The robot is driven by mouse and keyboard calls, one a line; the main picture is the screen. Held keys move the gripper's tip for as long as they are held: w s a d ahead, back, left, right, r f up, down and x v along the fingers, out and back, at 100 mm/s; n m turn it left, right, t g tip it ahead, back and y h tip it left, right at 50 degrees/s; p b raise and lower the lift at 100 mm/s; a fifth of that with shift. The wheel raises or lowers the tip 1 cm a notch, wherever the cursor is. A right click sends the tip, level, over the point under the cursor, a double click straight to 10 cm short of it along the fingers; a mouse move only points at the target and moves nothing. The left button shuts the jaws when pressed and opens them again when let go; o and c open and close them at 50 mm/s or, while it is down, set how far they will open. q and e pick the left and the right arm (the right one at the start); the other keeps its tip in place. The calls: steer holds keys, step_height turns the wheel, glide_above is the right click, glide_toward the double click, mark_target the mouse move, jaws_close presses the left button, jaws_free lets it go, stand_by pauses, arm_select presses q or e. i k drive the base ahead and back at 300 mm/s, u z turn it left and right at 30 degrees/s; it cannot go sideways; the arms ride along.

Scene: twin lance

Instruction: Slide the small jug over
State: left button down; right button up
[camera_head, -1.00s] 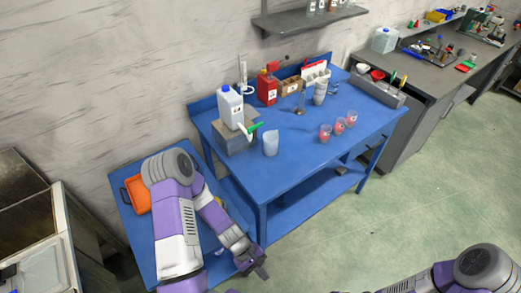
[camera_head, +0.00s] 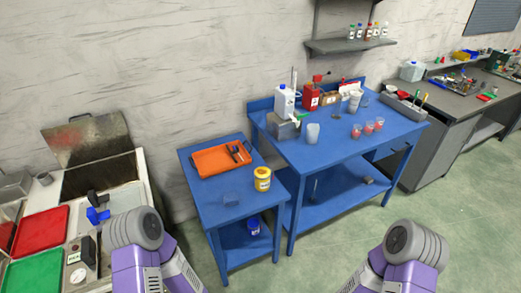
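A small, pale translucent jug (camera_head: 312,133) stands upright on the blue workbench (camera_head: 335,142), near its front left edge. It is just right of a grey block (camera_head: 284,130) that bears a white canister (camera_head: 284,103) with a blue cap. Three clear cups with red contents (camera_head: 368,128) stand to the right of the jug. Both my arms show only as purple and grey links at the bottom edge, well in front of the bench. Neither of my grippers is in view.
A lower blue table (camera_head: 212,185) stands left of the bench, with an orange tray (camera_head: 222,160) and a yellow tub (camera_head: 262,180). A red can (camera_head: 311,97) stands at the bench's back. Bare bench top lies in front of the cups. Green floor is open at right.

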mark_target(314, 133)
steer(key=z, duration=0.65)
steer(key=i, duration=0.4)
steer(key=z, duration=0.7)
steer(key=i, duration=0.8)
steer(key=u, duration=0.1)
